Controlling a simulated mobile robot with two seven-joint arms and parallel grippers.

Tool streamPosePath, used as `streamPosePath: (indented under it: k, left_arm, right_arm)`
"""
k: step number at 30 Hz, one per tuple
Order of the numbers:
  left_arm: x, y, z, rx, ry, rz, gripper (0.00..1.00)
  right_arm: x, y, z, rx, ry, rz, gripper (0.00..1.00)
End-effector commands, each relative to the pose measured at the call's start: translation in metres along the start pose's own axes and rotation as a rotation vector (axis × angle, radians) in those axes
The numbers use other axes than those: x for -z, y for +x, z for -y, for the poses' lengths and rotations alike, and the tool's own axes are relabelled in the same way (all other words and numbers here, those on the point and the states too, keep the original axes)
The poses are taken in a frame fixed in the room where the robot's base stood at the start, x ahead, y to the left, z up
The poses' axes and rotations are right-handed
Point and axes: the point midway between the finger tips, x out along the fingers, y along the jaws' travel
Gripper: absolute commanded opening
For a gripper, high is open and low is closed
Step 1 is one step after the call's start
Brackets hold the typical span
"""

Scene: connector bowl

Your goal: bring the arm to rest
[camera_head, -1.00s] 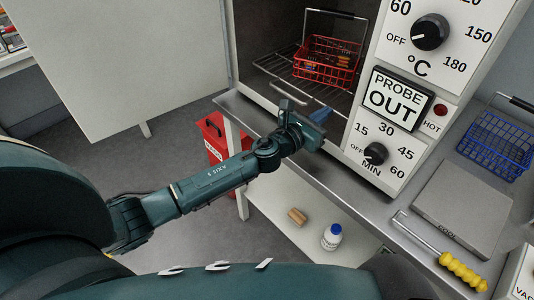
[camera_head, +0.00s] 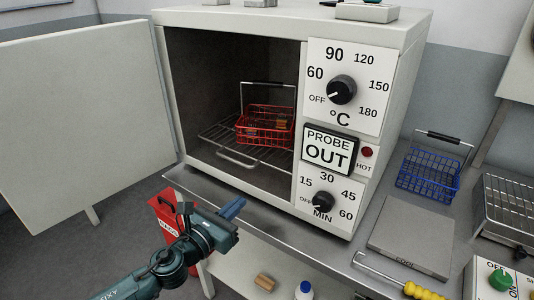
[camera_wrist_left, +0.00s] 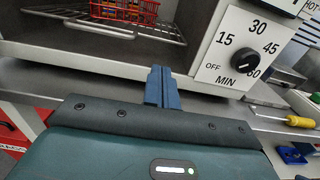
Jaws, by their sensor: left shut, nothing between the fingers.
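My left gripper (camera_head: 232,209) is shut and empty, in front of the oven's lower front edge in the head view. Its blue fingers are pressed together, and they also show in the left wrist view (camera_wrist_left: 161,87), below the oven opening. My left arm (camera_head: 165,264) comes in from the bottom left. My right gripper is not in the head view.
The oven (camera_head: 232,181) stands open, its door (camera_head: 85,120) swung left. A red basket (camera_head: 265,125) sits on its wire rack. A blue basket (camera_head: 430,172), a grey plate (camera_head: 410,222) and a yellow-handled tool (camera_head: 424,292) lie on the bench at right. A red bin (camera_head: 163,212) stands below.

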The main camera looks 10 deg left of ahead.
Motion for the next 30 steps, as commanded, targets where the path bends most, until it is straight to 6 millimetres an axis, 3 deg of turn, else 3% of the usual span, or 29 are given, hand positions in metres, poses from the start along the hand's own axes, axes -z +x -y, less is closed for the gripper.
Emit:
streamPosePath:
  k: [2, 5, 8, 12, 15, 18, 21, 24, 25, 30]
  left_arm:
    - [0.002, -0.002, 0.002, -0.004, -0.046, -0.007, 0.0]
    - [0.014, -0.012, 0.012, -0.027, -0.276, -0.037, 0.0]
    - [0.036, -0.032, 0.027, -0.096, -0.727, -0.088, 0.0]
    - [0.074, -0.077, 0.053, -0.293, -1.547, -0.134, 0.0]
    - [0.098, -0.113, 0.072, -0.48, -2.093, -0.11, 0.0]
    - [0.115, -0.145, 0.087, -0.668, -2.532, -0.036, 0.0]
    - [0.126, -0.169, 0.099, -0.819, -2.833, 0.057, 0.0]
    - [0.131, -0.183, 0.106, -0.911, -3.002, 0.131, 0.0]
    - [0.132, -0.185, 0.107, 0.909, 2.974, -0.142, 0.0]
    - [0.134, -0.188, 0.108, 0.903, 2.923, -0.157, 0.0]
  right_arm:
    - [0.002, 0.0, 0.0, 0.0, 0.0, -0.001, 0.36]
    - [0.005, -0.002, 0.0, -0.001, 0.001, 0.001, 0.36]
    - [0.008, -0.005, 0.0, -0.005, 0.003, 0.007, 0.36]
    - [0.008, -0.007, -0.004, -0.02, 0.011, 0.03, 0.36]
    - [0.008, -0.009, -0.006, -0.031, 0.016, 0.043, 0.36]
    - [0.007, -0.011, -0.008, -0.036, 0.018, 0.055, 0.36]
    - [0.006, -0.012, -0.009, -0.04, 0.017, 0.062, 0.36]
    - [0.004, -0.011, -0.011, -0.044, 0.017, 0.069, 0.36]
    - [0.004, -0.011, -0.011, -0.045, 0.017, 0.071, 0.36]
    - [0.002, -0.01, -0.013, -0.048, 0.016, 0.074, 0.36]
